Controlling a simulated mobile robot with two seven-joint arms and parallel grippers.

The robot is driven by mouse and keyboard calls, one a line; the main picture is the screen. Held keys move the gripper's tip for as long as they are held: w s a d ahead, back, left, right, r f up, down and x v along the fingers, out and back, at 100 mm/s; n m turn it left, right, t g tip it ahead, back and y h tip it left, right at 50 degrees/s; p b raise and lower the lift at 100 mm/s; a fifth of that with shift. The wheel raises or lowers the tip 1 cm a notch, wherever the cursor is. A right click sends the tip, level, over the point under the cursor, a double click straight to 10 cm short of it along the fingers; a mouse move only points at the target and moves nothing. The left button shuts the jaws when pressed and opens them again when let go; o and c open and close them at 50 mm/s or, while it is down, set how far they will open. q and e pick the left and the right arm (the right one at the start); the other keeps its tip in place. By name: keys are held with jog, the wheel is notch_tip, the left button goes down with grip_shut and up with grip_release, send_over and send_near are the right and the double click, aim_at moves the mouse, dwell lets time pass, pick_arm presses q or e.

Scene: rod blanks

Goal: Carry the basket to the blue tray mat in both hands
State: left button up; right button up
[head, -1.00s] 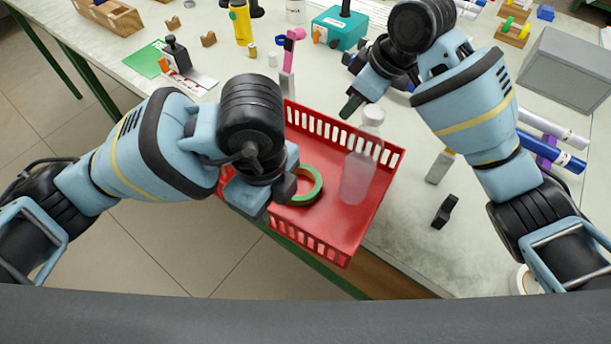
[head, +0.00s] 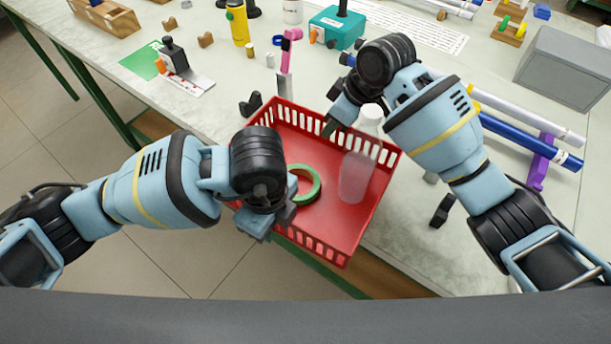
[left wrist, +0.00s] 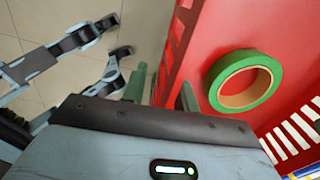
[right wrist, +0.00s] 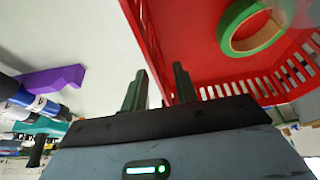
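The red basket (head: 315,225) sits on the table near its front edge, holding a green tape roll (head: 308,186) and a translucent bottle (head: 356,172). My left gripper (head: 264,226) is at the basket's left side, partly hidden by its own wrist. In the left wrist view its open fingers (left wrist: 161,92) stand either side of the basket wall. My right gripper (head: 332,127) is at the far side, and in the right wrist view its open fingers (right wrist: 159,88) stand either side of the wall, with gaps visible. I see no blue tray mat.
A grey box (head: 566,68) stands at the right. Blue and white tubes (head: 530,140) with a purple holder (head: 541,160) lie right of the basket. A teal box (head: 338,26) and yellow bottle (head: 238,24) stand behind. A black clip (head: 441,211) lies right of the basket.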

pick_arm(q)
jog(key=shift+c, duration=0.4)
pick_arm(e)
jog(key=shift+c, duration=0.4)
pick_arm(q)
grip_shut()
pick_arm(e)
grip_shut()
pick_arm(q)
jog(key=shift+r, duration=0.1)
pick_arm(e)
jog(key=shift+r, duration=0.15)
